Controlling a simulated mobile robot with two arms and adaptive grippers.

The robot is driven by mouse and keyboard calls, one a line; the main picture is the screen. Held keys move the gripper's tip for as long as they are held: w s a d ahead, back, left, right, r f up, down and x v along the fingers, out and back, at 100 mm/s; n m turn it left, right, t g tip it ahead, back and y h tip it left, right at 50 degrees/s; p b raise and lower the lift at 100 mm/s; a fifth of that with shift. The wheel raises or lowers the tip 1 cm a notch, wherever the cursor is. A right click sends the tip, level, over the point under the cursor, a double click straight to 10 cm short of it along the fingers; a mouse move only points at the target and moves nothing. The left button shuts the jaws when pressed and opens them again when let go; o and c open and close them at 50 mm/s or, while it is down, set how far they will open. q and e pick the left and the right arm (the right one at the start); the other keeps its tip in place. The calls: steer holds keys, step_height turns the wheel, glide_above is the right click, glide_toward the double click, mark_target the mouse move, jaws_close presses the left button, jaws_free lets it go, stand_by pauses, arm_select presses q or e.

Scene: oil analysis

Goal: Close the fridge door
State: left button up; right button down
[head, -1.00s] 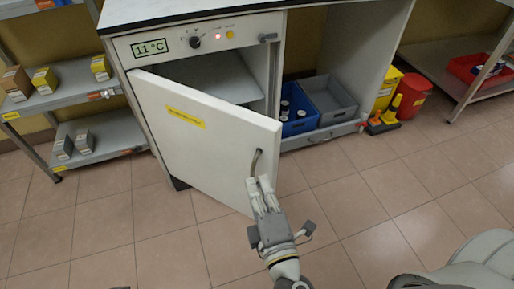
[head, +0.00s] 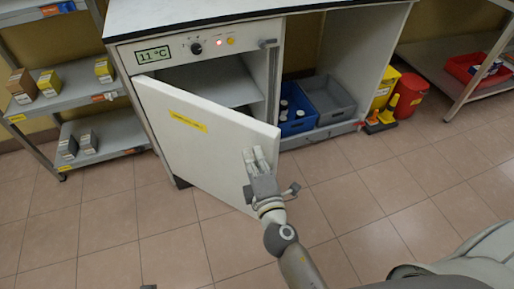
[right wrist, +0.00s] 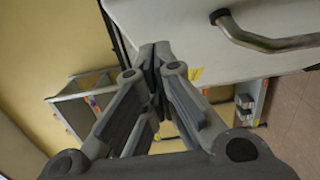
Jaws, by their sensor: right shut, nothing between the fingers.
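The white fridge door (head: 205,145), with a yellow label, stands partly open, and the gap above it shows a shelf inside the fridge. My right gripper (head: 254,154) is shut and empty at the outer face of the door, near its free edge. In the head view it covers the place of the handle. In the right wrist view the shut fingertips (right wrist: 155,50) are beside the white door panel, and the grey bar handle (right wrist: 265,38) is right of them, not between them. I cannot tell whether the fingertips touch the door.
A blue crate (head: 296,125) and a grey crate (head: 330,103) stand in the open bay right of the fridge. A shelf rack with small boxes (head: 48,82) is at the left. A red bin (head: 409,95) stands farther right. The tiled floor before the door is clear.

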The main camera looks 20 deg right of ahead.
arm_select(q)
steer(key=shift+s+f, duration=0.2)
steer(key=shift+f, duration=1.05)
arm_select(e)
steer(key=shift+w+d, duration=0.65)
steer(key=shift+d, duration=0.05)
arm_select(q)
steer(key=shift+p, duration=0.3)
